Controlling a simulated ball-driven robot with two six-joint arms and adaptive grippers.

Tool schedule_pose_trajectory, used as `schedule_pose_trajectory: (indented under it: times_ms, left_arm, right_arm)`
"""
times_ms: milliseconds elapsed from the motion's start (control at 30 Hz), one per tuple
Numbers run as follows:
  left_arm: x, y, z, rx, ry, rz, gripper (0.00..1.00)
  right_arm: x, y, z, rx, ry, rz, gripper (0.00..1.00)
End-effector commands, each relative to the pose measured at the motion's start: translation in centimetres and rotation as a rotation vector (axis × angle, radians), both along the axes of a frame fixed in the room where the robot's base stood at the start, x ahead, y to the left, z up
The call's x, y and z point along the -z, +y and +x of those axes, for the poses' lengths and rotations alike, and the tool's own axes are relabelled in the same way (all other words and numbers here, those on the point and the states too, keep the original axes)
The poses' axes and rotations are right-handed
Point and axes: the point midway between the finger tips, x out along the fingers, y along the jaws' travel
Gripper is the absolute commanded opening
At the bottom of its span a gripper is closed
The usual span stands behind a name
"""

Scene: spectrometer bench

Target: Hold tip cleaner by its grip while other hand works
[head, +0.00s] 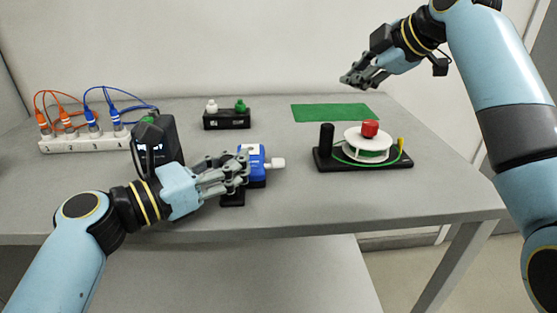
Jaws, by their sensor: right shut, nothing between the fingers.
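The tip cleaner, a blue body (256,161) with a white nozzle pointing right, is near the middle front of the bench in the head view. My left gripper (243,171) is at its left end, with the fingers overlapping that end in the picture. The fingers hide the cleaner's left part, so I cannot tell whether they are closed on it. A small black block (232,199) shows just below the fingers. My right gripper (347,80) is shut and empty, raised above the back of the bench, well apart from the cleaner.
A black base (365,165) carries a white reel with a red knob (370,128) at right. A green mat (335,112) lies behind it. A black holder (227,119) has white and green caps. A dark device (156,143) and a numbered strip (85,144) with cables stand left.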

Motion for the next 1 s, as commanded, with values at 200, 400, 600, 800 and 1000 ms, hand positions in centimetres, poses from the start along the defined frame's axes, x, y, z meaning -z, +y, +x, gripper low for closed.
schedule_pose_trajectory:
  times_ms: [200,400,600,800,1000]
  left_arm:
    - [0.0,0.0,0.0,0.000,0.001,-0.001,0.00]
    - [0.0,0.0,0.0,0.000,0.001,-0.001,0.00]
    - [0.0,0.0,0.0,0.000,0.001,-0.001,0.00]
    - [0.0,0.0,0.0,0.000,0.001,-0.001,0.00]
    - [0.0,0.0,0.0,0.000,0.001,-0.001,0.00]
  right_arm:
    - [0.5,9.4,-4.6,-0.298,0.137,0.046,0.00]
    - [0.0,14.3,-8.2,-0.502,0.199,0.065,0.00]
    - [-0.3,15.8,-9.6,-0.579,0.218,0.070,0.00]
    - [-0.3,15.8,-9.6,-0.581,0.218,0.070,0.00]
    - [-0.1,15.8,-9.6,-0.579,0.219,0.070,0.00]
